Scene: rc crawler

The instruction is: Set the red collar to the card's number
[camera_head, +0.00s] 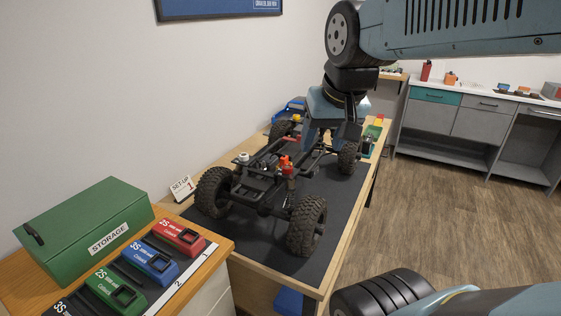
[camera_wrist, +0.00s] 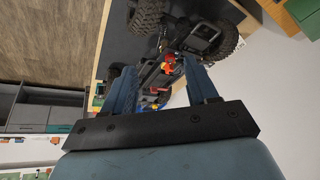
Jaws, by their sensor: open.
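The crawler chassis (camera_head: 262,185) stands on its wheels on a dark mat. A red collar (camera_head: 287,168) with an orange top sits upright on the chassis near its front end; it also shows in the wrist view (camera_wrist: 168,66). A white set-up card (camera_head: 183,187) stands against the wall left of the chassis and appears to read 1. My gripper (camera_head: 318,138) is above the chassis, pointing down, to the right of and beyond the collar. In the wrist view my gripper (camera_wrist: 162,82) is open, its two fingers on either side of the red part in the picture. The collar's setting marks are too small to read.
A green storage box (camera_head: 90,228) and red, blue and green battery packs (camera_head: 150,262) are on the wooden cabinet at left. A blue bin (camera_head: 290,108) is at the bench's far end. Grey counters stand at the back right. Bare floor lies right of the bench.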

